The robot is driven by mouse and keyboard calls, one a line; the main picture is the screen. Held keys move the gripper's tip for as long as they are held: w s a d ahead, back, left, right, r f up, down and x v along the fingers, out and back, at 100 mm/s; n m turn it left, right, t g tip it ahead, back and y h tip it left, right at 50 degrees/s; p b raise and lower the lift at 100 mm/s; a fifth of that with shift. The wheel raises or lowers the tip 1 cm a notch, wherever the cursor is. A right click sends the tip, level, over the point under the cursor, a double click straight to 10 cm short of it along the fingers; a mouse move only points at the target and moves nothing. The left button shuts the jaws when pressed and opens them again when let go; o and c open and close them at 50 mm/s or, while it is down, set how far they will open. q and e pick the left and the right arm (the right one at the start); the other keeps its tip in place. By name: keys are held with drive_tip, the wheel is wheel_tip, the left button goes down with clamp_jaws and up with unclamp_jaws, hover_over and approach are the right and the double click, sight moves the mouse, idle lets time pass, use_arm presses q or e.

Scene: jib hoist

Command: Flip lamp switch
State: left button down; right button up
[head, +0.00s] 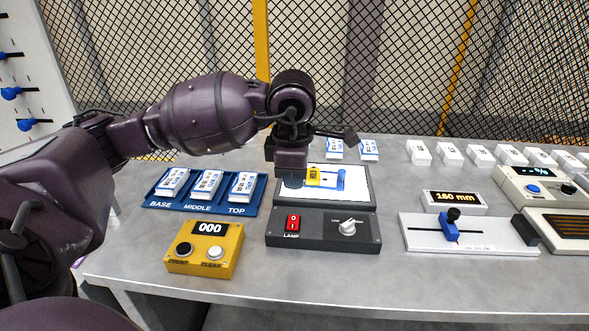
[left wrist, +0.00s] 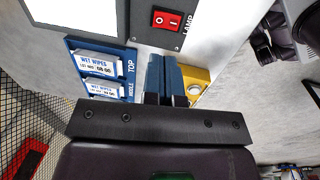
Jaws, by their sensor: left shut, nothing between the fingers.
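The lamp switch (head: 292,223) is a red rocker on the left of a dark control box (head: 325,240), above the word LAMP. It also shows near the top of the left wrist view (left wrist: 167,20). My left gripper (head: 297,182) hangs above the back of the box, over the left part of the light panel, behind the switch in the head view. Its blue fingers (left wrist: 164,62) are shut with nothing between them, and appear apart from the switch. My right gripper is not in view.
A grey knob (head: 347,227) sits right of the switch. A yellow counter box (head: 204,250) stands front left, and a blue tray (head: 250,208) with wipes packs is behind it. The lit panel (head: 357,184) adjoins the box. A slide gauge (head: 480,236) stands right.

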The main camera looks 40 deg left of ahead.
sight(294, 218)
use_arm(q)
drive_tip(key=f, duration=0.5)
drive_tip(key=w+f+b, duration=0.1)
drive_tip(key=f, duration=0.2)
drive_tip(key=shift+a+f, duration=0.15)
drive_tip(key=shift+a, duration=0.1)
drive_tip(key=shift+f, duration=0.55)
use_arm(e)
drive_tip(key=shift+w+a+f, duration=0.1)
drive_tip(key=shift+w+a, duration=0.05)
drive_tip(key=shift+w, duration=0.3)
use_arm(q)
drive_tip(key=shift+a, duration=0.15)
